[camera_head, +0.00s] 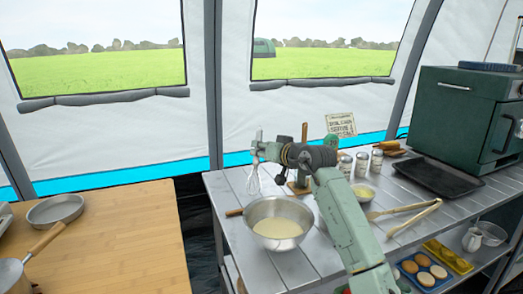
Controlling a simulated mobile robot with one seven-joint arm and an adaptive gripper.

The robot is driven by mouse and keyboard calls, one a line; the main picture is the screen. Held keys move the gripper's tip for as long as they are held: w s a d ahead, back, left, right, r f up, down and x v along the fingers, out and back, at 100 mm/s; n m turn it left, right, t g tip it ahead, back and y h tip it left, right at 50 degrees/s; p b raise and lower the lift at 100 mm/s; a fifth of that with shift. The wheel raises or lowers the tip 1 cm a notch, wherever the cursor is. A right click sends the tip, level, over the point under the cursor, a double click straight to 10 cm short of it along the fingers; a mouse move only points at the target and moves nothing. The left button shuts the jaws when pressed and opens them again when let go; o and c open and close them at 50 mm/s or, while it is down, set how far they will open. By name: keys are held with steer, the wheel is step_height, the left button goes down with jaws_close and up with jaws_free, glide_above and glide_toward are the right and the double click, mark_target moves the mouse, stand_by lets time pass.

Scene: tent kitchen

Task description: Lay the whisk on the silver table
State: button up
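The whisk (253,183) hangs upright with its wire head down, above the back left part of the silver table (230,182). My gripper (260,148) appears shut around the whisk's handle. My arm reaches in from the lower right. The gap between the wire head and the tabletop is hard to judge. The fingertips are small in this view.
A metal bowl of pale batter (277,222) stands at the table's front left, a wooden handle (234,212) beside it. Shakers (361,164), tongs (402,212), a dark tray (438,178) and a green oven (466,118) lie rightward. A wooden table (120,235) stands left, across a gap.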

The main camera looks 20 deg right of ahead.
steer(key=o, duration=0.3)
steer(key=shift+o, duration=0.2)
steer(key=shift+r, duration=0.1)
steer(key=b+v, duration=0.2)
steer(key=v, duration=1)
steer(key=shift+r, duration=0.1)
